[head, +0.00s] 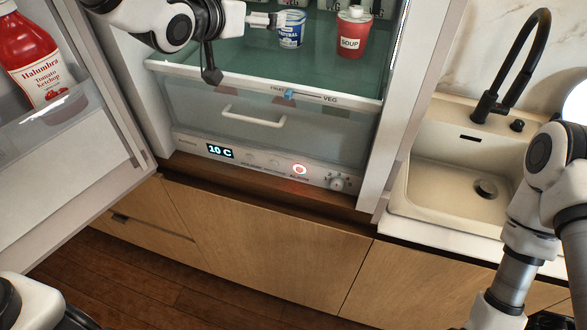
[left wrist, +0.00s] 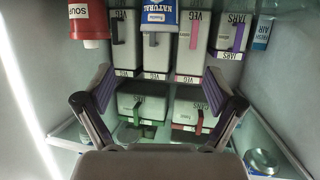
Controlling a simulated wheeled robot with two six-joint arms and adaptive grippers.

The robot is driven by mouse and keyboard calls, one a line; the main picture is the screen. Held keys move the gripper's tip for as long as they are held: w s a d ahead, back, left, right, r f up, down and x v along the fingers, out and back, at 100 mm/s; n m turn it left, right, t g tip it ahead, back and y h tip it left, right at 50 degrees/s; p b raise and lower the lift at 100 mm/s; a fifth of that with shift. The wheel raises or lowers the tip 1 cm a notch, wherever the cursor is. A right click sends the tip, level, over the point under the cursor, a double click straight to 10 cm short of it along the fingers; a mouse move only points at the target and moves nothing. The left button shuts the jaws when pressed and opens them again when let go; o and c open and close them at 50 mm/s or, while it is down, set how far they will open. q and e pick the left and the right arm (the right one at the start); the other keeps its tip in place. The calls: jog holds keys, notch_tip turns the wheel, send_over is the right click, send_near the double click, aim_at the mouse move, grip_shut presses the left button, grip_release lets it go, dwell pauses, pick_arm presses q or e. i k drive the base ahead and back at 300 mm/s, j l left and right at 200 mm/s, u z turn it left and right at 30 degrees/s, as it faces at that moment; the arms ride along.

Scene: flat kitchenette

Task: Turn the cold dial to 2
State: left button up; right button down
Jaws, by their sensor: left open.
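The cold dial (head: 336,182) is a small pale knob with marks around it, at the right end of the control strip (head: 262,163) under the fridge drawer. Its setting is too small to read. On the strip, the display (head: 219,151) reads 10 C and a round button (head: 300,169) glows red. My left gripper (head: 275,20) is inside the fridge above the glass shelf, well above and left of the dial. In the left wrist view its fingers (left wrist: 158,82) are spread with nothing between them. The dial is not in that view. My right arm shows at the right, its gripper out of sight.
A red soup tub (head: 354,35) and a blue-and-white cup (head: 291,30) stand on the shelf by the left gripper. The drawer handle (head: 253,116) and blue slider (head: 289,95) stick out above the strip. The open door holds ketchup (head: 35,60). A sink (head: 455,165) is at right.

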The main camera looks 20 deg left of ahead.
aim_at(336, 185)
jog(key=k+l+z, duration=0.35)
jog(key=l, duration=0.3)
jog(key=k+l+z, duration=0.15)
jog(key=k+l, duration=0.05)
jog(key=l, duration=0.1)
